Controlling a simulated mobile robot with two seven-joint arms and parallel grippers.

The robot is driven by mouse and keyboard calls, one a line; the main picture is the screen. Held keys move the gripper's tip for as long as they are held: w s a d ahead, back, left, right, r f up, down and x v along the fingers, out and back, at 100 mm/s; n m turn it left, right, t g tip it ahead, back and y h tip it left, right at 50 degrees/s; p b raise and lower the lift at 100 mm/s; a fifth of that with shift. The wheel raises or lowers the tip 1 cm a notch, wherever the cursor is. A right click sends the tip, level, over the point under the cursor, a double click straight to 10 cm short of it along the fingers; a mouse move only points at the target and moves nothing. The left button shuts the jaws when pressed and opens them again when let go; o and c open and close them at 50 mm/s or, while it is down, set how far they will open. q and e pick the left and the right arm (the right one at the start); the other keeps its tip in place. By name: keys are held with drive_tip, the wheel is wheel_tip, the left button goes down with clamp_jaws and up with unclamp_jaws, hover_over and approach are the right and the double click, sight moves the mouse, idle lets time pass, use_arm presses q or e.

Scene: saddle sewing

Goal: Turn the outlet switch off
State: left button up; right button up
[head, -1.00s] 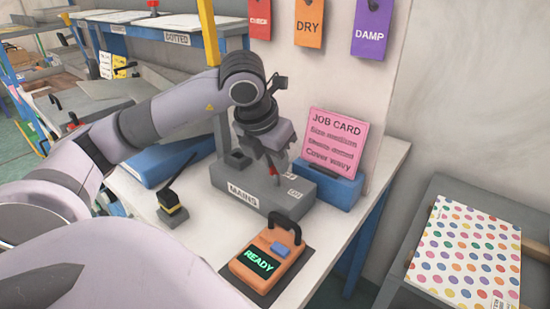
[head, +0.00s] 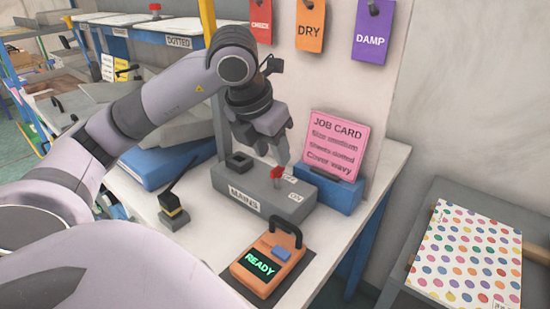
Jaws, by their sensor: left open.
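The grey outlet box (head: 236,189) labelled MAINS sits on the white table against the back wall. Its switch lever with a red tip (head: 277,174) stands up near the middle of the top, leaning slightly right. My left gripper (head: 276,156) is open and empty. It points down above the box, just behind and above the red tip, and appears apart from it. A black socket (head: 239,161) is on the box's left part. My right gripper is not in view.
An orange device (head: 266,264) reading READY lies in front of the box. A pink job card (head: 334,146) stands in a blue holder (head: 335,192) behind right. A small black and yellow tool (head: 172,211) stands at left. Tags (head: 309,25) hang on the wall above.

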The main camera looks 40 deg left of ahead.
use_arm(q)
drive_tip(key=v, duration=0.2)
drive_tip(key=shift+s+r, duration=0.15)
drive_tip(key=shift+r, duration=0.2)
idle(0.4)
